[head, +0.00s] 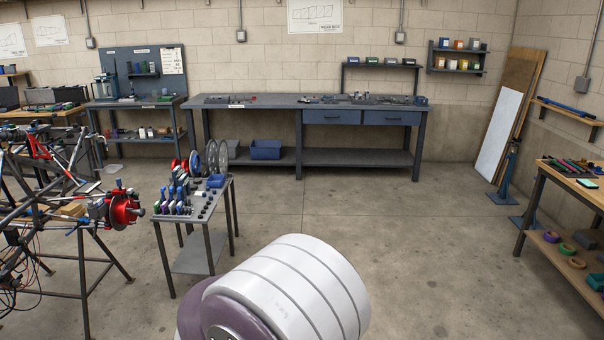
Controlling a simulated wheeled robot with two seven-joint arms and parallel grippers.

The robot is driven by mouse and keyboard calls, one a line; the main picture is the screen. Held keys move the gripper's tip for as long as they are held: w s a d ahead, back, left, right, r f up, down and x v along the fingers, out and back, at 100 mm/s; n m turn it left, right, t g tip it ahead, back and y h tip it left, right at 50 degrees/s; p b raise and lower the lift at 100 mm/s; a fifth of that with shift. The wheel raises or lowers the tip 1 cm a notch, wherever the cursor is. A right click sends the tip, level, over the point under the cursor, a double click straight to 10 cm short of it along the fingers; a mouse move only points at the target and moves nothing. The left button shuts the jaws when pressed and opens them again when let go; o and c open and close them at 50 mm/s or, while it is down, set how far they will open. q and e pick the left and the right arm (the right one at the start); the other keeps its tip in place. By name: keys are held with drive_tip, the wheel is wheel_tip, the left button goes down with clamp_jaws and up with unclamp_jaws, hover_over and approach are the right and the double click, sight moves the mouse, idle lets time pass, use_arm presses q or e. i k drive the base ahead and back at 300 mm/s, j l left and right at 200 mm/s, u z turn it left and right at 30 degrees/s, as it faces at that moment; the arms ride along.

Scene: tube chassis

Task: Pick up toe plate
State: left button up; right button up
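I cannot make out for certain which thing is the toe plate. A small metal cart (199,256) stands left of centre. Several grey round discs (222,152) stand upright at its back edge, and several blue, purple and green upright tools (172,198) stand on its top. Neither of my grippers is in view. A large white and purple rounded part at the bottom centre looks like my own arm link and hides the floor behind it.
A tube chassis (52,228) with a red hub (124,209) stands at the left, close to the cart. A long grey workbench (250,101) lines the back wall. A wooden bench (575,185) stands at the right. The floor (400,230) between is clear.

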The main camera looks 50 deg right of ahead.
sight(176, 172)
drive_tip(key=z, duration=1)
drive_tip(key=u, duration=2.5)
drive_tip(key=l+z, duration=0.1)
drive_tip(key=z, duration=2.45)
drive_tip(key=i+l+z, duration=0.35)
drive_tip(key=i, duration=0.8)
drive_tip(key=i+l+z, duration=0.15)
drive_tip(key=i+z, duration=0.25)
drive_tip(key=i, duration=0.8)
drive_tip(key=i+u, duration=0.1)
drive_tip(key=i, duration=0.75)
drive_tip(key=i+u, duration=0.1)
drive_tip(key=i, duration=0.8)
drive_tip(key=i+l+u, duration=0.1)
drive_tip(key=i, duration=0.75)
